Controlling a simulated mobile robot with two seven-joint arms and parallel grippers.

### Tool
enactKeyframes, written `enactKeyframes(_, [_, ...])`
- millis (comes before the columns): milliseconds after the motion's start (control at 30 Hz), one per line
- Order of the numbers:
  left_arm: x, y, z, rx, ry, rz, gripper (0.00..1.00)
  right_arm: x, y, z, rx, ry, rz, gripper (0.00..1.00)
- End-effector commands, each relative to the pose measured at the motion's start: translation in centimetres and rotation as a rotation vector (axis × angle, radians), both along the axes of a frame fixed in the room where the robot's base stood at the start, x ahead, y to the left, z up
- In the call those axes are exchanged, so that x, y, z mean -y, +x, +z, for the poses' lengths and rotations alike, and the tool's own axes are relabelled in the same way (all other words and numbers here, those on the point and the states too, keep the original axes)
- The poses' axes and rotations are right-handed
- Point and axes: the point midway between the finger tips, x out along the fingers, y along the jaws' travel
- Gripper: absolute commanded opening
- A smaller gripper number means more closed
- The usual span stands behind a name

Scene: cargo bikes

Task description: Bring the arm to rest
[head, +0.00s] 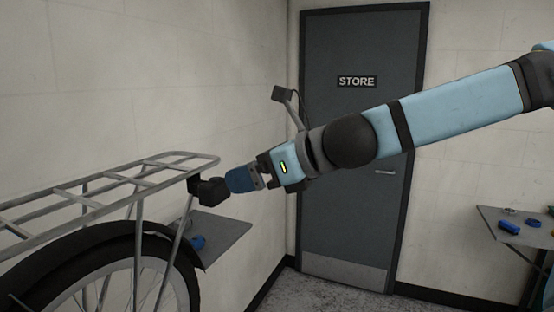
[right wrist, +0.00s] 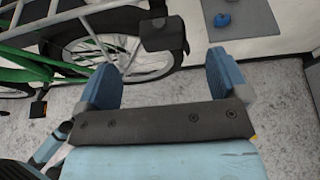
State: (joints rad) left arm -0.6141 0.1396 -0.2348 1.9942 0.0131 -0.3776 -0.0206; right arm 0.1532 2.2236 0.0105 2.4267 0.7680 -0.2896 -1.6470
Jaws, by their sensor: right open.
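My right arm reaches in from the right in the head view. Its right gripper (head: 233,181) has blue fingers and is in the air by the back end of the bike's rack. In the right wrist view the right gripper (right wrist: 161,68) is open, with nothing between its fingers. A black box-shaped part (head: 212,191) sits at the rack's end, just beyond the fingertips; it also shows in the right wrist view (right wrist: 163,36). Whether the fingers touch it I cannot tell. My left gripper is out of view.
The silver rack (head: 150,172) stands over the rear wheel (head: 120,262) at left. A grey shelf (head: 228,228) behind it holds a blue object (head: 197,242). A grey table (head: 512,239) with small items is at right. A dark STORE door (head: 350,225) closes the back.

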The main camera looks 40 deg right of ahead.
Motion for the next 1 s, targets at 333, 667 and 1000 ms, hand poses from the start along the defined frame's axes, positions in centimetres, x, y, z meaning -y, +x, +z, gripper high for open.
enactKeyframes(333, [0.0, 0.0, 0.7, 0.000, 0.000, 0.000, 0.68, 1.3, -3.1, 1.5, 0.001, -0.001, -0.001, 0.93])
enactKeyframes(667, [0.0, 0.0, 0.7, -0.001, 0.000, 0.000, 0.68, 1.5, -3.6, 1.6, 0.000, 0.002, -0.001, 0.93])
enactKeyframes(1000, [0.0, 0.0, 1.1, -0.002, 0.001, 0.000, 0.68, 2.1, -1.3, -1.2, -0.076, 0.232, -0.021, 0.93])
